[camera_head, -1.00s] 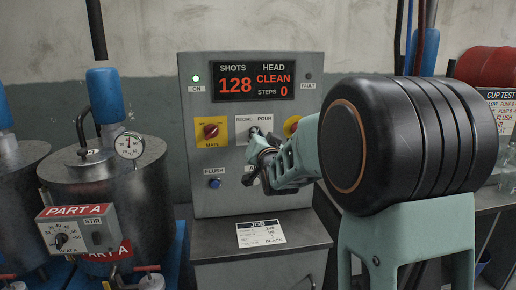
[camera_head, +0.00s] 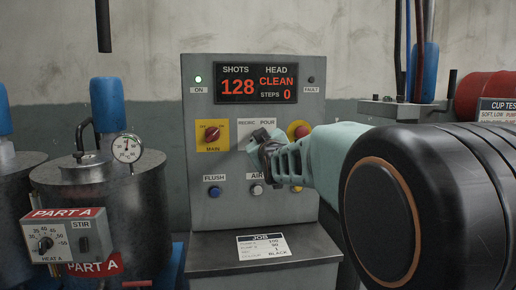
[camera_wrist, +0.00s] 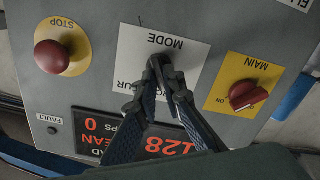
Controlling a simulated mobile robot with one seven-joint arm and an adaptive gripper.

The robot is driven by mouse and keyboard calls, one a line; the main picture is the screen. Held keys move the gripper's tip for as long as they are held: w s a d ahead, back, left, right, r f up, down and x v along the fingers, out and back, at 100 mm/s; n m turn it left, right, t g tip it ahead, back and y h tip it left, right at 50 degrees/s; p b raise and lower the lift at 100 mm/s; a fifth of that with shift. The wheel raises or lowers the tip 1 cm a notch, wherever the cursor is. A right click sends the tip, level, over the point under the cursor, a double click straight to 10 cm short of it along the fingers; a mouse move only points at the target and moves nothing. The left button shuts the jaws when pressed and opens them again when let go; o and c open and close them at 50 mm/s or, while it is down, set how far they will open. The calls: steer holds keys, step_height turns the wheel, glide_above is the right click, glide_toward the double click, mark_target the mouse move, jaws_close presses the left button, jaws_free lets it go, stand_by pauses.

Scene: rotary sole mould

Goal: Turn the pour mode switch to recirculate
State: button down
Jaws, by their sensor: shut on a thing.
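The white mode plate (camera_head: 243,133), lettered RECIRC and POUR, is on the grey control panel (camera_head: 214,228). The plate (camera_wrist: 180,46) shows upside down in the wrist view, with MODE readable. My gripper (camera_head: 262,146) reaches in from the right against the plate. In the wrist view my gripper (camera_wrist: 161,66) has its fingertips together at the plate's middle, shut on the pour mode switch. The fingers hide nearly all of the switch, so I cannot tell which way it points.
A red main switch (camera_head: 212,134) sits left of the plate and a red stop button (camera_wrist: 51,57) on its other side. Blue flush (camera_head: 214,191) and pale air (camera_head: 257,189) buttons are below. The display (camera_head: 256,84) reads 128, CLEAN, steps 0.

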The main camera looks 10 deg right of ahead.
steer(key=shift+f+n+b, duration=0.1)
steer(key=shift+n+b, duration=0.85)
steer(key=shift+n, duration=0.55)
steer(key=c, duration=2)
jaws_free()
steer(key=shift+c, duration=0.2)
step_height(320, 180, up, 10)
steer(key=shift+r, duration=0.1)
